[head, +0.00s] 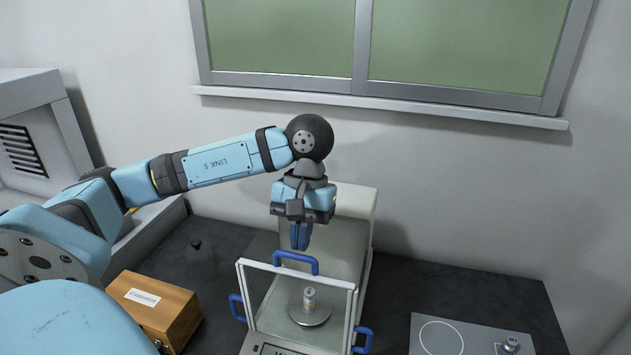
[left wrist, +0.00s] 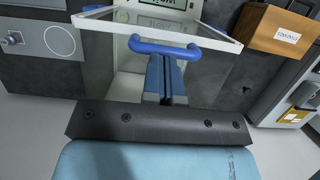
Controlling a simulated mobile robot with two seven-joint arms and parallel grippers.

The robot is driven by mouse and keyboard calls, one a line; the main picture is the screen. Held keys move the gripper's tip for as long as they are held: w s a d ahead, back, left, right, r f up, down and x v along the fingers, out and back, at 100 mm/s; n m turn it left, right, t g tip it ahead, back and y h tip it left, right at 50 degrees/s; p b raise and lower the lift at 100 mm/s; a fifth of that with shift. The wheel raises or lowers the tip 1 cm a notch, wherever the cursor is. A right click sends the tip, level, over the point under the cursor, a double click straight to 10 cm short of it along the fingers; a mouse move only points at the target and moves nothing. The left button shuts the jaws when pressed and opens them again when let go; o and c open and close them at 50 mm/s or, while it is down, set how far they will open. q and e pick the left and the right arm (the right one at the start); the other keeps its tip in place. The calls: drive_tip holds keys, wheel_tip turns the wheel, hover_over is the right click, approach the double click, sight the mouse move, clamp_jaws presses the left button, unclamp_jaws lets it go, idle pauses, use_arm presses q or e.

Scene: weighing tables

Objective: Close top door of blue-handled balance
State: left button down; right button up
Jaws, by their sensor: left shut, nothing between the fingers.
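The blue-handled balance (head: 350,215) stands on the dark bench below the window, with a pale housing and clear panes. The blue top handle (head: 296,262) sits on a white-edged frame; it also shows in the left wrist view (left wrist: 165,48). Blue side handles (head: 237,307) stick out left and right. A small metallic object (head: 309,298) stands on the round pan inside. My left gripper (head: 300,238) points down just behind the top handle, shut and empty. Its fingers (left wrist: 166,85) appear close to the handle; contact is unclear. How far the top door is open is unclear. My right gripper is out of view.
A labelled wooden box (head: 155,305) sits left of the balance. A grey panel with a white circle (head: 440,320) and a metal piece (head: 512,343) lie to the right. The wall and window sill (head: 390,105) are behind. Bare bench (head: 450,280) shows right of the balance.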

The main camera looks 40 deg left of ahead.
use_arm(q)
drive_tip(key=d+v, duration=0.1)
drive_tip(key=v, duration=0.5)
wheel_tip(320, 180, up, 7)
drive_tip(key=p, duration=0.2)
hover_over(308, 250)
drive_tip(key=shift+f, duration=0.1)
